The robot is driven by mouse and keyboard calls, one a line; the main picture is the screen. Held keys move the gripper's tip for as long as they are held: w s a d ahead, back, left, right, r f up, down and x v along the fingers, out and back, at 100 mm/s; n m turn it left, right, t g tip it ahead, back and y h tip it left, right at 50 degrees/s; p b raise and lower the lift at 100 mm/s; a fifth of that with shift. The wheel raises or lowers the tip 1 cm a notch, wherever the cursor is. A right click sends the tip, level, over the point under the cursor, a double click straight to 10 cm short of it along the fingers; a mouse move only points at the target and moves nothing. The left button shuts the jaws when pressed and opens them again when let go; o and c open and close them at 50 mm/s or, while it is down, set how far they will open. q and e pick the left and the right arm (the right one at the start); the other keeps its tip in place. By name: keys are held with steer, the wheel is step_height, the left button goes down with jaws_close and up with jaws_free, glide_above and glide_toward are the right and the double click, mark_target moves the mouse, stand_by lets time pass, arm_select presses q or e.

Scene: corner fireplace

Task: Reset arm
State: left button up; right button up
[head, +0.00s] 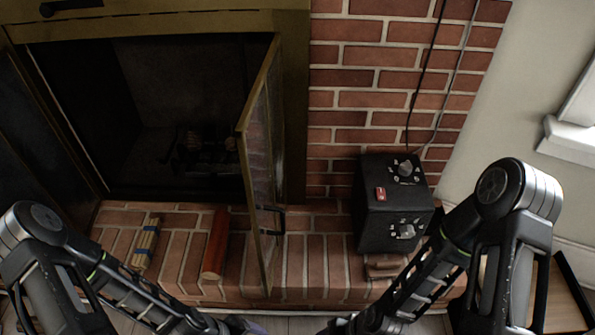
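My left arm (110,285) comes in from the lower left and runs toward the bottom middle. My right arm (430,270) comes in from the lower right and also runs down toward the bottom middle. Both arms are bent at the elbow. Both grippers lie beyond the bottom edge of the head view, so their fingers and anything in them are hidden.
A brick fireplace has a glass door (262,160) standing open over the hearth (310,265). A red-brown log (215,245) and a tied stick bundle (145,245) lie there. A black box with dials (385,205) stands right, near my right arm.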

arm_select(q)
steer(key=d+r+m, duration=0.4)
steer(key=d+m, duration=0.2)
steer(key=d, duration=0.1)
step_height(320, 180, up, 22)
steer(key=p, duration=2.2)
steer(key=shift+f+g+y+p, duration=0.15)
steer(key=shift+g+y+p, duration=0.15)
steer(key=shift+g, duration=0.1)
steer(key=shift+a, duration=0.1)
